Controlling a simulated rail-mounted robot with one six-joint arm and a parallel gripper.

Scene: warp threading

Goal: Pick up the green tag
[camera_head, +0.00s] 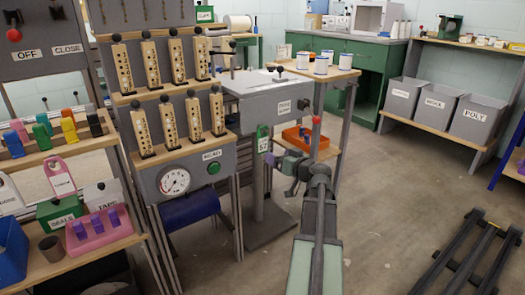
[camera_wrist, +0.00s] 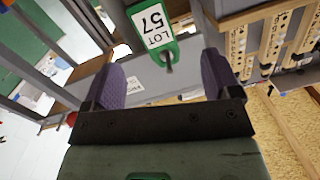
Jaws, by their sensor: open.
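The green tag (camera_head: 263,138) hangs on the front of a grey cabinet (camera_head: 280,100) beside the bobbin rack. In the wrist view the tag (camera_wrist: 152,30) carries a white label reading LOT 57, and a small dark peg shows at its green end. My gripper (camera_head: 277,161) is just below and to the right of the tag in the head view. In the wrist view its two purple fingers (camera_wrist: 163,72) are apart, with the tag showing in the gap and beyond the fingertips. Nothing is held. The exact distance from fingertips to tag cannot be told.
An orange bin (camera_head: 297,138) sits on a shelf behind my gripper. The rack (camera_head: 185,150) with several wooden pieces, a dial and a green button stands to the left. White spools (camera_head: 321,65) stand on the bench above. The floor at right is open before a dark frame (camera_head: 465,255).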

